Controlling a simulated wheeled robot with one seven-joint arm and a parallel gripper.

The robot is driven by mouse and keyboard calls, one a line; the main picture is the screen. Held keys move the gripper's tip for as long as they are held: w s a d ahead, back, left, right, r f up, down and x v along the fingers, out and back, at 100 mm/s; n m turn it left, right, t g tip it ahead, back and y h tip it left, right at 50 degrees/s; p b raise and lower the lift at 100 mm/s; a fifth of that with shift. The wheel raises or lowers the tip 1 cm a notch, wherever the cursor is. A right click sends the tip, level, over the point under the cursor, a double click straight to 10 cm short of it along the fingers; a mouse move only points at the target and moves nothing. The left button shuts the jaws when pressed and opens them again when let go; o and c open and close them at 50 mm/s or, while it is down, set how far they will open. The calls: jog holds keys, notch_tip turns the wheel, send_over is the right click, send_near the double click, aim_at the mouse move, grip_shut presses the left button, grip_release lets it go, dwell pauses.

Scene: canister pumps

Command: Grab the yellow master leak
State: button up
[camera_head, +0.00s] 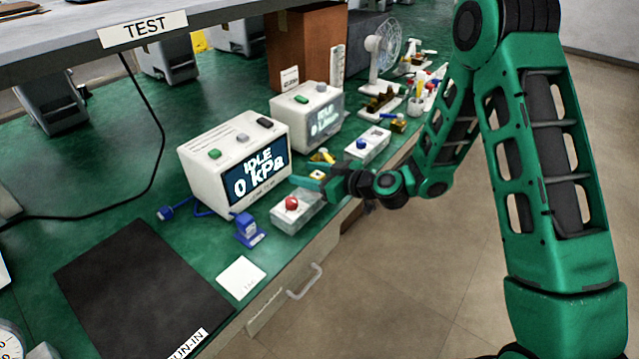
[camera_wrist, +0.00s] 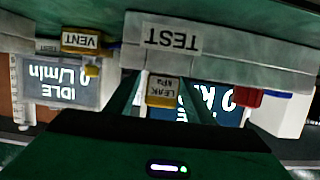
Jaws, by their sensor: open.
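The yellow master leak, a small tag-like piece marked LEAK kPa (camera_wrist: 163,92), shows upside down in the wrist view. It lies between the two dark green fingers of my open gripper (camera_wrist: 160,100), beside the grey block labelled TEST (camera_wrist: 172,40). In the head view my gripper (camera_head: 314,177) is at the bench's front edge, by the grey block with a red button (camera_head: 297,209). A bit of yellow, likely the leak (camera_head: 318,175), shows between the fingers, partly hidden. I cannot tell whether the fingers touch it.
A white box reading IDLE 0 kPa (camera_head: 236,160) stands just behind my gripper, with a second display box (camera_head: 307,116) farther back. A yellow VENT tag (camera_wrist: 87,40) is nearby. A blue fitting (camera_head: 247,229) and a black mat (camera_head: 143,285) lie nearer.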

jog(key=shift+c, duration=0.5)
jog(key=c, duration=1)
jog(key=shift+r, duration=0.1)
jog(key=shift+c, duration=0.2)
